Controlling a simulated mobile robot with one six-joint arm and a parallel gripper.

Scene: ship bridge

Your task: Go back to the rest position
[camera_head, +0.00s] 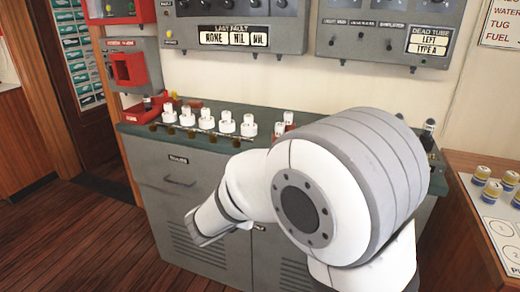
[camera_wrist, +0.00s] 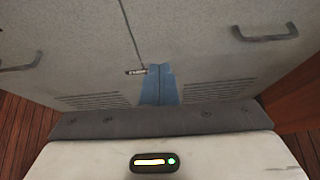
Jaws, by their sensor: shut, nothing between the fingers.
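My gripper (camera_wrist: 160,70) shows in the wrist view as two blue-grey fingers pressed together, with nothing between them. It points at the grey cabinet front (camera_wrist: 100,60), near the seam between the doors and a small latch (camera_wrist: 136,72). I cannot tell whether the fingertips touch the cabinet. In the head view my white arm reaches down and left in front of the cabinet (camera_head: 160,215); the fingers cannot be made out there. My arm's large grey and white joint hides the right part of the cabinet.
Several white-topped pieces (camera_head: 227,122) stand in a row on the cabinet top. A red holder (camera_head: 128,70) is at the back left. A side table (camera_head: 475,225) at the right bears several yellow-and-blue pieces (camera_head: 482,175). The wooden floor (camera_head: 75,240) at the left is clear.

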